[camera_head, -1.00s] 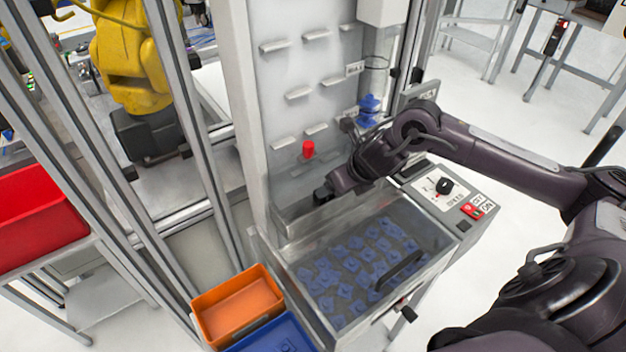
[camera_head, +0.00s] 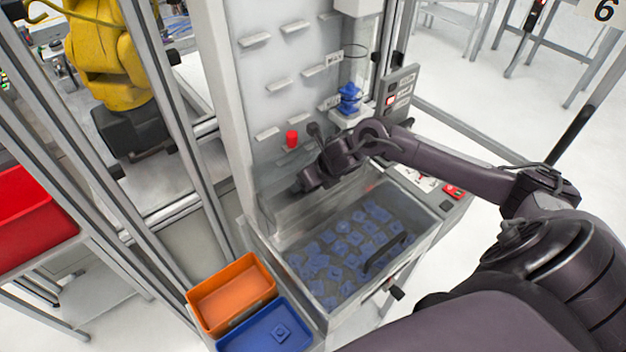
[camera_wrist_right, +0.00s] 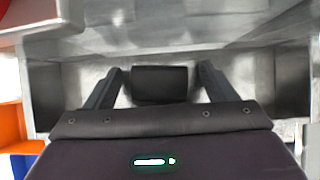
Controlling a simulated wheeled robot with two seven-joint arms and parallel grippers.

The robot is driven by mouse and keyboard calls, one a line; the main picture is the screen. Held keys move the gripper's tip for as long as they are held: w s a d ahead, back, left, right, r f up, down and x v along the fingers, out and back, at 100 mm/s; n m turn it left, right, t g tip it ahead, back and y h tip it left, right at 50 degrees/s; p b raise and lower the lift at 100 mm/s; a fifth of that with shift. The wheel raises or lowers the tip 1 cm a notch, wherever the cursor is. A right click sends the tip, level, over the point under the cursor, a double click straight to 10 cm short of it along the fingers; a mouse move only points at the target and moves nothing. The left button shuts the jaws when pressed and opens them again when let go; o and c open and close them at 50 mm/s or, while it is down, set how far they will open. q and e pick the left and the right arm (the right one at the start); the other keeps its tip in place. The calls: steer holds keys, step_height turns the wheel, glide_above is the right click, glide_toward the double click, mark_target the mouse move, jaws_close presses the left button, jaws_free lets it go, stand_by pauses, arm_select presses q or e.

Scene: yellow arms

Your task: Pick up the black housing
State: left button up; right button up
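The black housing (camera_wrist_right: 160,84) shows in the right wrist view as a dark block on a grey metal surface. It lies between the two fingers of my right gripper (camera_wrist_right: 159,84), with a visible gap on each side. The gripper is open. In the head view my right gripper (camera_head: 298,187) is low at the left end of the machine's metal ledge, in front of the back panel. I cannot make out the housing there; the gripper hides that spot. My left gripper is in neither view.
A clear-lidded bin (camera_head: 345,245) of blue parts lies below my right arm. An orange box (camera_head: 232,297) and a blue box (camera_head: 268,332) stand at its left. A red part (camera_head: 292,139) and a blue part (camera_head: 349,98) are near the back panel.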

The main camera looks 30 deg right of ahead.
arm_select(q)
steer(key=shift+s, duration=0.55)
arm_select(e)
steer(key=c, duration=1)
steer(key=shift+c, duration=0.2)
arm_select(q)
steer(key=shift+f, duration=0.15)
